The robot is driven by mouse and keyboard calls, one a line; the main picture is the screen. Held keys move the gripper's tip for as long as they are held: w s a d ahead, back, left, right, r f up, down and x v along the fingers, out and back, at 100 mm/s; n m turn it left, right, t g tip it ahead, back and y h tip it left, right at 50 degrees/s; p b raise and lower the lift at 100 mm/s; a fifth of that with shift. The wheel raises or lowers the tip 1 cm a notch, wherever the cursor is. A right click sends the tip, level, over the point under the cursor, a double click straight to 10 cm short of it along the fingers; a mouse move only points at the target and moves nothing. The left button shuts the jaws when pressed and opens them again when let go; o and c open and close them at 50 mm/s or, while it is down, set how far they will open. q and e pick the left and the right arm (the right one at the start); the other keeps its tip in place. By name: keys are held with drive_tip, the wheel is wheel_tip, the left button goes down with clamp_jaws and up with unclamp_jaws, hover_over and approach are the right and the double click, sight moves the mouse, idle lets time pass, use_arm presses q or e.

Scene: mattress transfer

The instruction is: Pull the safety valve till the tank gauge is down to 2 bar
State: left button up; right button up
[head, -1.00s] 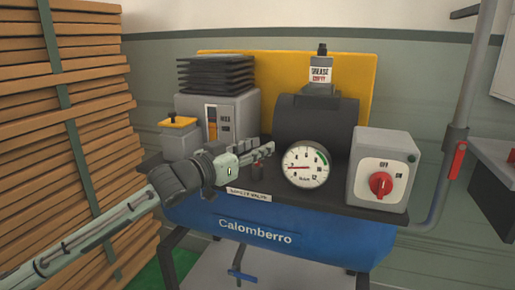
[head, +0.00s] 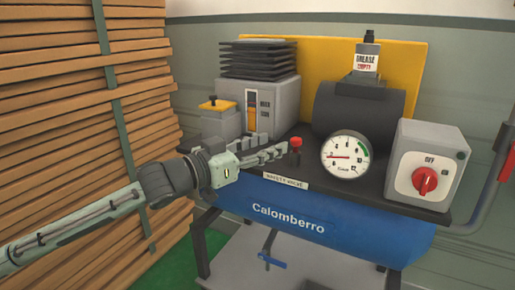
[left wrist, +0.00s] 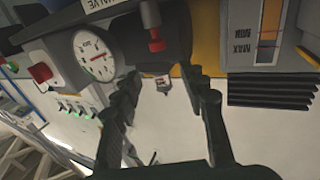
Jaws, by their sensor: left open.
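The safety valve (head: 295,146) is a small post with a red knob, behind the "SAFETY VALVE" label on the compressor top. It also shows in the left wrist view (left wrist: 156,42), beyond my fingertips. The round white tank gauge (head: 345,155) stands to its right; its red needle points left, and the exact reading is too small to tell. The gauge shows in the left wrist view too (left wrist: 96,56). My left gripper (head: 277,149) is open and empty, its fingertips just left of the red knob and apparently apart from it. My right gripper is out of view.
The blue Calomberro tank (head: 310,220) is under the dark top plate. A grey switch box with a red knob (head: 425,181) stands right of the gauge. A grease bottle (head: 367,57) sits on the black cylinder. Stacked planks (head: 60,120) rise at the left.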

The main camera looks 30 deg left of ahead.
use_arm(q)
drive_tip(key=shift+v, duration=1.25)
